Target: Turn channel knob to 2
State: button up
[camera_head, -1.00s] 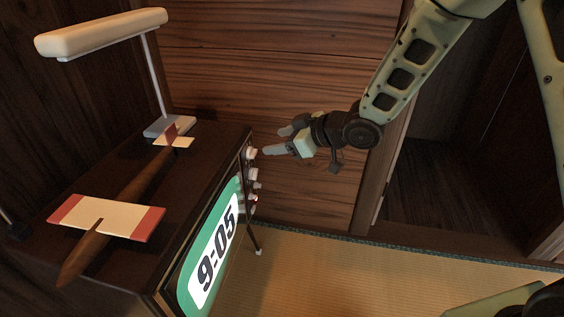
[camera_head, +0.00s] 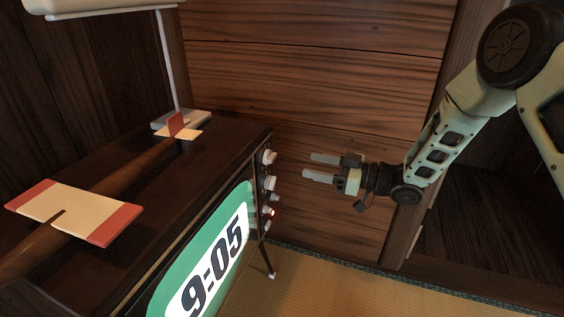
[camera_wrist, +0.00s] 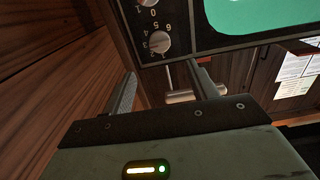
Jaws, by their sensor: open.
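The television (camera_head: 205,255) stands at the left with a green screen reading 9:05. White knobs run down the right edge of its front: a top knob (camera_head: 269,157), a second knob (camera_head: 271,183) and smaller ones below. In the wrist view a round knob (camera_wrist: 157,42) has numbers printed beside it, and part of another knob (camera_wrist: 148,2) shows at the top edge. Which one sets the channel, and its exact setting, I cannot tell. My gripper (camera_head: 321,167) is open and empty, right of the top knobs and clear of them. Its fingers (camera_wrist: 160,82) also show in the wrist view.
A model plane (camera_head: 75,212) with red-tipped wings and a white lamp (camera_head: 180,122) stand on the television. A wooden wall (camera_head: 310,75) is behind. Tatami floor (camera_head: 325,285) lies below my arm. Papers (camera_wrist: 293,72) show at the right in the wrist view.

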aim_at(274, 157)
jog(key=b+x, duration=0.1)
jog(key=x, duration=0.8)
jog(key=shift+a+b, duration=0.35)
jog(key=c, duration=1)
